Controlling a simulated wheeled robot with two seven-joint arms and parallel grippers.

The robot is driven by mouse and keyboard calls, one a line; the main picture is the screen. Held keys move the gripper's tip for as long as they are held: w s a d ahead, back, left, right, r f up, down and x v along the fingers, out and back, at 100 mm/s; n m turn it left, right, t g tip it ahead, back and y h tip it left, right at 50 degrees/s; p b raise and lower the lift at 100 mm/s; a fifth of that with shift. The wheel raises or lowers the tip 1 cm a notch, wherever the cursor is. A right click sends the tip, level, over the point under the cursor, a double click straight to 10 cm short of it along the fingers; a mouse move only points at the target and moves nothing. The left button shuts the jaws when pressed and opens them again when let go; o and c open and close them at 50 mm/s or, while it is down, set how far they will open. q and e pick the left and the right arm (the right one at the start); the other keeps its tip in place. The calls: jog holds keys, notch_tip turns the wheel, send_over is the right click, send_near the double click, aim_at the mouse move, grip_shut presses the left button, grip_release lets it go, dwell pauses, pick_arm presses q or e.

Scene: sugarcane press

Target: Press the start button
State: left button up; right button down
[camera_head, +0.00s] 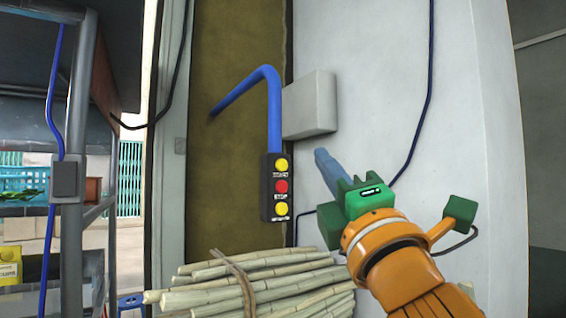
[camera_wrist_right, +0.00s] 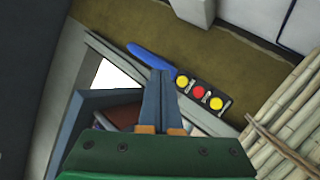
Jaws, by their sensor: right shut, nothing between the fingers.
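A black control box (camera_head: 266,190) hangs at the end of a blue pipe (camera_head: 274,110) in the head view. It carries a yellow top button (camera_head: 281,165), a red middle button (camera_head: 281,187) and a yellow bottom button (camera_head: 281,209). The small label under the top one seems to read START. My right gripper (camera_head: 321,155) is shut and empty, to the right of the box and apart from it. In the right wrist view its closed blue fingers (camera_wrist_right: 160,75) show just left of the top yellow button (camera_wrist_right: 182,82). My left gripper is not in view.
A tied bundle of sugarcane (camera_head: 290,285) lies below the box. A pale grey block (camera_head: 312,104) juts from the white wall beside the pipe. A metal shelf (camera_head: 75,150) stands at the left, and a dark cable (camera_head: 428,80) hangs on the wall.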

aim_at(282, 165)
jog(key=w+a+p, duration=0.3)
jog(key=w+a, duration=0.1)
jog(key=w, duration=0.2)
jog(key=shift+a+p, duration=0.2)
jog(key=shift+p, duration=0.1)
dwell(1.8)
jog(key=shift+w+a+p, duration=0.25)
jog(key=shift+w+p, duration=0.05)
